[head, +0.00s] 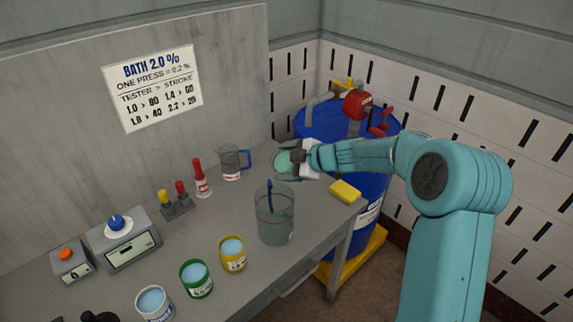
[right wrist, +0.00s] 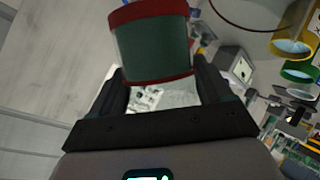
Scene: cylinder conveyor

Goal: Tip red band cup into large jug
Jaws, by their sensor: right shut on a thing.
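The red band cup (right wrist: 152,50), dark green-grey with a red band at each end, is between the fingers of my right gripper (right wrist: 165,88) in the right wrist view. In the head view my right gripper (head: 297,157) is at the bench's back right corner, shut on the cup, whose pale green round side or mouth shows (head: 284,163). I cannot tell its exact tilt. The large jug (head: 275,225), clear with a blue rod in it, stands on the bench nearer me, apart from the cup. My left gripper is not in view.
A smaller jug with a blue handle (head: 231,163) stands left of my gripper. A yellow sponge (head: 345,191) lies near the bench's right edge. Yellow (head: 233,262), green (head: 197,284) and white (head: 154,307) cups stand at the front. Blue drums (head: 371,185) stand beyond the bench.

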